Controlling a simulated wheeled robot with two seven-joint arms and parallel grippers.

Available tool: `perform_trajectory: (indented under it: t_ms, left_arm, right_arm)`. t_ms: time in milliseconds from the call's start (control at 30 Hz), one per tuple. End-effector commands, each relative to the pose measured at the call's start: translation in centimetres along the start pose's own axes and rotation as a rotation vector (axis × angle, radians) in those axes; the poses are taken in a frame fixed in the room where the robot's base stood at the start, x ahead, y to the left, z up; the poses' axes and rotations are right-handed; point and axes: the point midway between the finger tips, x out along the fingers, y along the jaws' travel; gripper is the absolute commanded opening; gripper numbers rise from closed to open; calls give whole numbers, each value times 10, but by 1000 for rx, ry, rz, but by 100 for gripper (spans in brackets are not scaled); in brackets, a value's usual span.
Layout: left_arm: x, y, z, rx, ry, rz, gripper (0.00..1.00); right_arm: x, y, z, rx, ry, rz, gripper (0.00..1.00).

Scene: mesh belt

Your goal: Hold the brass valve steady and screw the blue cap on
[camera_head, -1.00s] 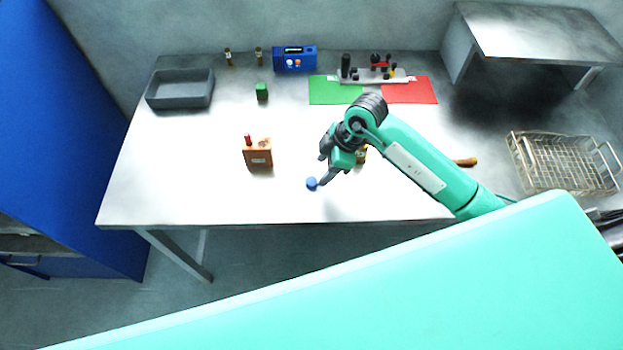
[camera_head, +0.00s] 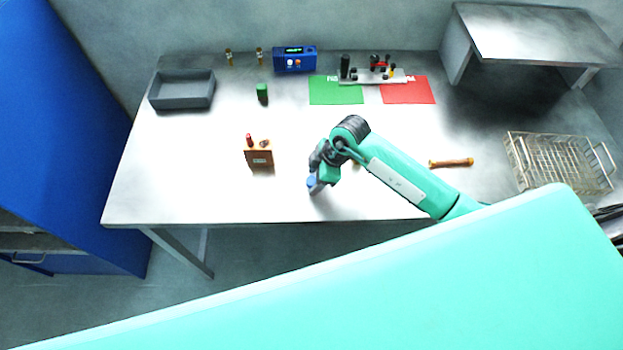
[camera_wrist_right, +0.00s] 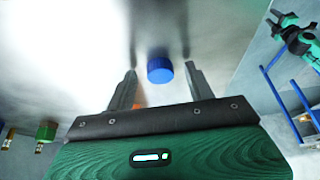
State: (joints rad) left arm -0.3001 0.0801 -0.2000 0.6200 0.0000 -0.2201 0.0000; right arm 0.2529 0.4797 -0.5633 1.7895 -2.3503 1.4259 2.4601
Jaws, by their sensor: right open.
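The blue cap (camera_head: 312,183) sits on the table near its front edge. In the right wrist view the cap (camera_wrist_right: 160,70) lies between the two fingertips, with a gap on each side. My right gripper (camera_wrist_right: 161,73) is open around it; it also shows in the head view (camera_head: 319,182). A small yellowish thing (camera_head: 356,164), possibly the brass valve, is almost fully hidden behind my right arm. My left gripper is outside the head view. A green and black arm part (camera_wrist_right: 297,36), possibly my left arm, shows at the right wrist view's upper right, its jaws unclear.
A brown block (camera_head: 259,158) with a red peg stands left of my right gripper. A brown rod (camera_head: 451,162) lies right of my arm. A grey tray (camera_head: 182,91), green block (camera_head: 262,91) and blue device (camera_head: 294,59) are farther back. The table's left front is clear.

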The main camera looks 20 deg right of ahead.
Motion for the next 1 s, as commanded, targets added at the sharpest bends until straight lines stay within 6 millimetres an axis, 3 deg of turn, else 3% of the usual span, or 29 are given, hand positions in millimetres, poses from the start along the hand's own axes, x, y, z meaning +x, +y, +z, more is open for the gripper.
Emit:
perform_trajectory:
  t_ms: [200,433,833,1000]
  left_arm:
    - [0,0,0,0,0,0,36]
    - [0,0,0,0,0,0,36]
    - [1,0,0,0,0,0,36]
    - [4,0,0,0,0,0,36]
  right_arm:
    - [0,0,0,0,0,0,54]
    - [0,0,0,0,0,0,9]
    - [-2,0,-1,0,1,0,7]
    - [-12,0,-6,-2,2,1,7]
